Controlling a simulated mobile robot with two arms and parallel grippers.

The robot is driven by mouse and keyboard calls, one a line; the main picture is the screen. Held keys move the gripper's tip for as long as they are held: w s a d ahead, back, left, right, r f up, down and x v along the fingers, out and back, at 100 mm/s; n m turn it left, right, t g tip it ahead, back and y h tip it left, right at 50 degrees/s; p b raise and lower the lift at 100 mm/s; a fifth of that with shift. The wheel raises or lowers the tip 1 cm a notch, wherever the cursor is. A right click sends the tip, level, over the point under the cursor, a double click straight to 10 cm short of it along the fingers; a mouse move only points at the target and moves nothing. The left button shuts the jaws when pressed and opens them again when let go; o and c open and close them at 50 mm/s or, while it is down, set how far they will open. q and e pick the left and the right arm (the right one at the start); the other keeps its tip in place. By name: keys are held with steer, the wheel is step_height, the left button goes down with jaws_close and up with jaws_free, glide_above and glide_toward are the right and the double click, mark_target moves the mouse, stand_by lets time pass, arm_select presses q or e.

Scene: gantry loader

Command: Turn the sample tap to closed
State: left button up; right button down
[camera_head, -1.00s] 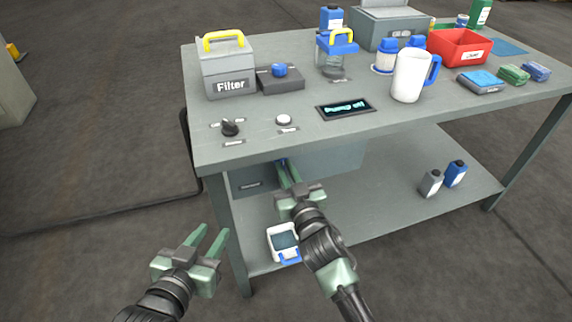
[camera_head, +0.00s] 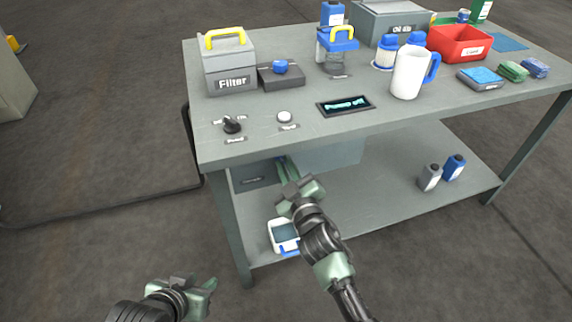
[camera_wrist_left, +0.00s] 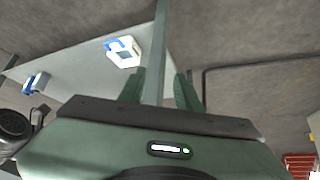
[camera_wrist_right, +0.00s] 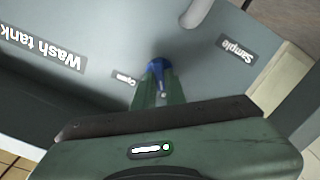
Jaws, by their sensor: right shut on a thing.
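The blue sample tap (camera_wrist_right: 157,68) sits on the grey wash tank's front face in the right wrist view, between the "Open" label (camera_wrist_right: 125,78) and the "Sample" label (camera_wrist_right: 237,48). My right gripper (camera_wrist_right: 157,88) is shut on the tap, its fingers covering part of it. In the head view my right gripper (camera_head: 284,168) reaches under the table's front edge, and I cannot make out the tap there. My left gripper (camera_head: 207,285) is empty, low at the front left, away from the tap; its fingers stand apart in the left wrist view (camera_wrist_left: 160,85).
The wash tank (camera_head: 258,180) hangs under the tabletop. A white container with a blue handle (camera_head: 283,232) stands on the lower shelf (camera_head: 375,205). Bottles (camera_head: 430,178) stand on the shelf at right. Floor at left is free.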

stand_by(0.4)
steer(key=c, duration=1.5)
jaws_free()
steer(key=shift+o, duration=0.2)
